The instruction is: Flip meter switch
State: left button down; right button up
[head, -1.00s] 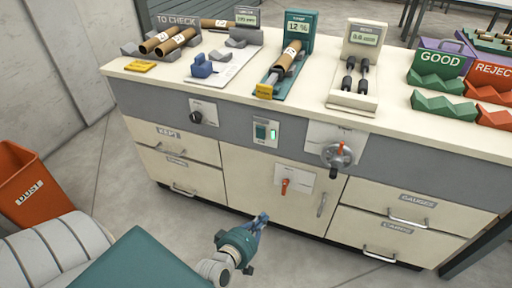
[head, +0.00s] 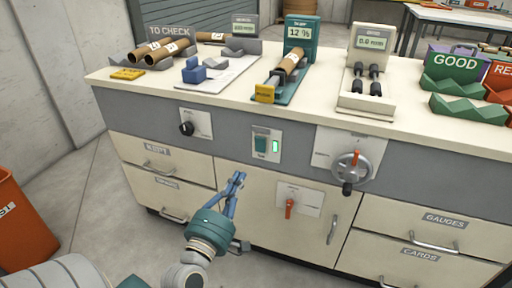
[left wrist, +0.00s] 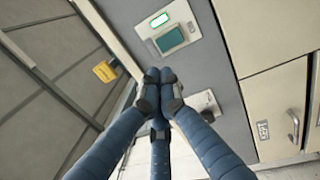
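The switch is a teal rocker (head: 261,140) with a lit green lamp (head: 275,146) beside it, on a pale plate on the grey front panel of the bench. In the left wrist view the rocker (left wrist: 170,39) and its lamp (left wrist: 159,20) show above the fingertips. My left gripper (head: 238,177) is below and slightly left of the switch, apart from it, with its fingers pointing up. In the left wrist view the fingertips (left wrist: 160,80) are together with nothing visible between them. My right gripper is not in view.
A black knob (head: 187,128) is left of the switch, and a handwheel (head: 351,169) is right of it. A red handle (head: 289,208) sits below on the cabinet door. A teal 12 % meter (head: 301,37) stands on the bench top. The panel right around the switch is clear.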

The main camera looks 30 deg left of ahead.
aim_at(259, 140)
pick_arm(q)
jog(key=b+x, duration=0.1)
jog(key=x, duration=1.1)
jog(key=shift+w+a, duration=0.1)
jog(key=shift+w, duration=0.25)
jog(key=shift+w+a+r, duration=0.1)
jog(key=shift+w+a, duration=0.05)
jog(key=shift+w, duration=0.45)
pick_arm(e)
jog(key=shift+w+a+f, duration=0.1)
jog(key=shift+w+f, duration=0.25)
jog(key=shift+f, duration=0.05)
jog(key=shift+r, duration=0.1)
pick_arm(q)
jog(key=shift+r+p, duration=0.15)
jog(key=shift+p, duration=0.25)
jog(key=shift+w+g+p, duration=0.25)
jog(key=shift+g+p, duration=0.05)
jog(key=shift+p, duration=0.6)
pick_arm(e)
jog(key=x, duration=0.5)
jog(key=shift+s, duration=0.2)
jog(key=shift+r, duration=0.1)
